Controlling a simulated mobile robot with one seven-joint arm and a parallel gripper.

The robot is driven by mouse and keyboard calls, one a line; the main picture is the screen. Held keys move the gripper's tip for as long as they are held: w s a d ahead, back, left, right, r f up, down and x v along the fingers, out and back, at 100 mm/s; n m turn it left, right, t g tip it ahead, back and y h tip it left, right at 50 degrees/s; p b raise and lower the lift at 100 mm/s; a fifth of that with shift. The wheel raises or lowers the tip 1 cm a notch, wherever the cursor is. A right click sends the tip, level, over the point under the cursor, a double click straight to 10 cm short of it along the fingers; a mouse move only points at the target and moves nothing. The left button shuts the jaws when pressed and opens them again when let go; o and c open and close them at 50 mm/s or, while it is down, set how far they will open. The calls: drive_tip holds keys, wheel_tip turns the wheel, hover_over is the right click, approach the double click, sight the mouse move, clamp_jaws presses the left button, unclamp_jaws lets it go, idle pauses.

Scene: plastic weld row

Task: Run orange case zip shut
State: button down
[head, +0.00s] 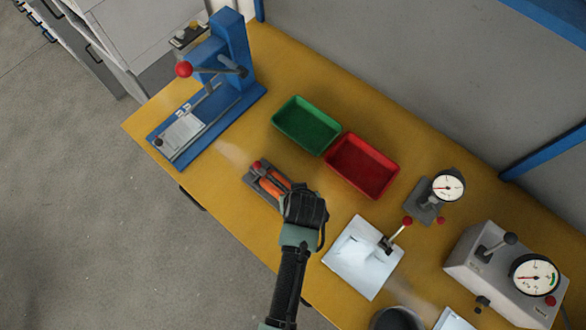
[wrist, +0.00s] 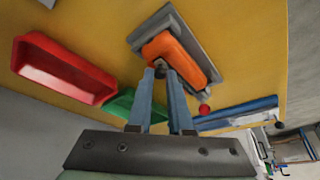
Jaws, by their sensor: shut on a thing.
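The orange case (head: 272,187) lies on a grey holder (head: 249,181) on the yellow bench, partly hidden behind my gripper (head: 300,200) in the head view. In the wrist view the orange case (wrist: 172,52) sits lengthwise in the grey holder (wrist: 141,35). My gripper (wrist: 162,74) is at one end of the case, its two fingers close together. It is shut on a small dark piece there, which looks like the zip pull. The fingertips hide most of that piece, and I cannot make out the zip's teeth.
A red knob (wrist: 204,108) stands at the holder's far end. A green tray (head: 305,125) and a red tray (head: 361,166) are behind the case. A blue press (head: 230,60) stands at left; a white sheet with a lever (head: 362,257) and gauges (head: 447,186) are at right.

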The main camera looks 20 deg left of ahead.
drive_tip(key=c, duration=0.8)
unclamp_jaws()
drive_tip(key=shift+a, duration=0.1)
drive_tip(key=v, duration=1.3)
drive_tip(key=shift+w, duration=0.1)
